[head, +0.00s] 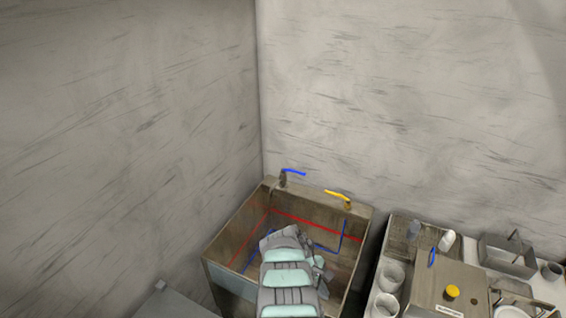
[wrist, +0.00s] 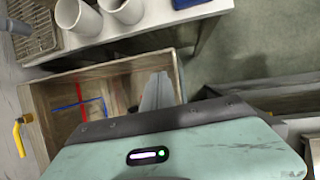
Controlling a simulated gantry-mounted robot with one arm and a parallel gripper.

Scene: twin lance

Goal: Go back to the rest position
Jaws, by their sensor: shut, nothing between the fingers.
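My gripper (wrist: 160,78) shows in the wrist view as grey fingers closed together, with nothing between them. It hangs over the inside of a brown basin (wrist: 46,98), close to one of its side walls. I cannot tell its height above the basin floor. In the head view my grey and teal arm reaches over the front of the basin (head: 232,236), and its links hide most of the fingers. No separate object of the task is in view.
A blue tap (head: 293,172) and a yellow tap (head: 338,195) stand on the basin's back edge. Red and blue lines mark its inside. Walls close in behind and left.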

